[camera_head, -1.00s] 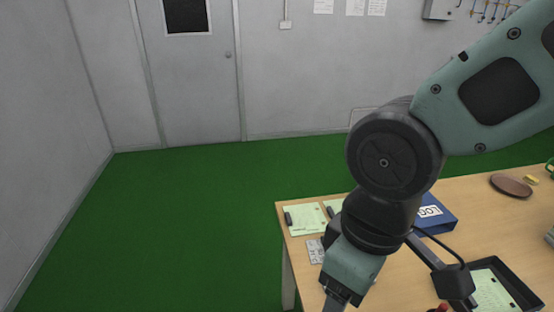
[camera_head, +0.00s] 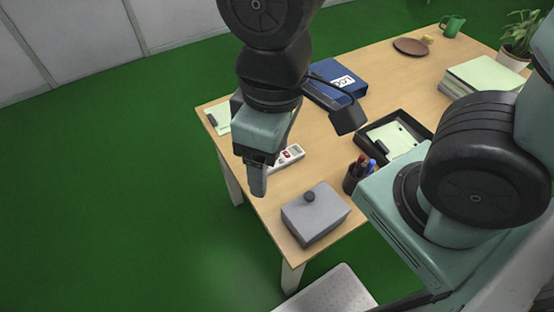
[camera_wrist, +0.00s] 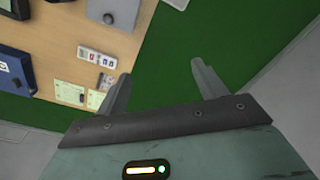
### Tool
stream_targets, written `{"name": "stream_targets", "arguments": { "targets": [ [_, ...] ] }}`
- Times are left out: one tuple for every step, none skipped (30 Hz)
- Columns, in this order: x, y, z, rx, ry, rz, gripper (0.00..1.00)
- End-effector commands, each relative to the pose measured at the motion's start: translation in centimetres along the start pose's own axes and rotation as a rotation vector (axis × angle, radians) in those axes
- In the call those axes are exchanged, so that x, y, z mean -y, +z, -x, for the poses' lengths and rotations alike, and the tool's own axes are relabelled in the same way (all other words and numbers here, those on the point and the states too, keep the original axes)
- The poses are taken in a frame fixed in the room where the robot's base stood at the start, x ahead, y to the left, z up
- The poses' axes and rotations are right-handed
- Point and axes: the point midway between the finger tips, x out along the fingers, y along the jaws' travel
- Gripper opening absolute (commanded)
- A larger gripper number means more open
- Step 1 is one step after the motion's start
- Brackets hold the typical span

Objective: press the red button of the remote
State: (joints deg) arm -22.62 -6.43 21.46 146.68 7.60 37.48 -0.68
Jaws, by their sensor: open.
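The remote (camera_head: 290,157) is a light, slim block with a small red spot, lying on the wooden table (camera_head: 310,115) just right of my gripper (camera_head: 258,182) in the head view. My gripper points down near the table's left edge, apart from the remote. In the wrist view, my gripper (camera_wrist: 161,72) has its two fingers spread with nothing between them.
A grey box with a dark knob (camera_head: 316,218) stands at the table's near corner. Green floor (camera_head: 100,200) is free to the left.

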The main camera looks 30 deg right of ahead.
Motion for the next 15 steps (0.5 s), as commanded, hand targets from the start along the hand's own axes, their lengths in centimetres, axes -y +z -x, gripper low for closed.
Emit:
{"name": "stream_targets", "arguments": {
  "targets": [
    [0.0, 0.0, 0.0, 0.0, 0.0, 0.0, 0.7],
    [0.0, 0.0, 0.0, 0.0, 0.0, 0.0, 0.7],
    [0.0, 0.0, 0.0, 0.0, 0.0, 0.0, 0.65],
    [0.0, 0.0, 0.0, 0.0, 0.0, 0.0, 0.56],
    [0.0, 0.0, 0.0, 0.0, 0.0, 0.0, 0.48],
    [0.0, 0.0, 0.0, 0.0, 0.0, 0.0, 0.37],
    [0.0, 0.0, 0.0, 0.0, 0.0, 0.0, 0.29],
    [0.0, 0.0, 0.0, 0.0, 0.0, 0.0, 0.2],
    [0.0, 0.0, 0.0, 0.0, 0.0, 0.0, 0.09],
    [0.0, 0.0, 0.0, 0.0, 0.0, 0.0, 0.01],
    [0.0, 0.0, 0.0, 0.0, 0.0, 0.0, 0.0],
    [0.0, 0.0, 0.0, 0.0, 0.0, 0.0, 0.0],
    [0.0, 0.0, 0.0, 0.0, 0.0, 0.0, 0.0],
    [0.0, 0.0, 0.0, 0.0, 0.0, 0.0, 0.0],
    [0.0, 0.0, 0.0, 0.0, 0.0, 0.0, 0.0]
  ]
}}
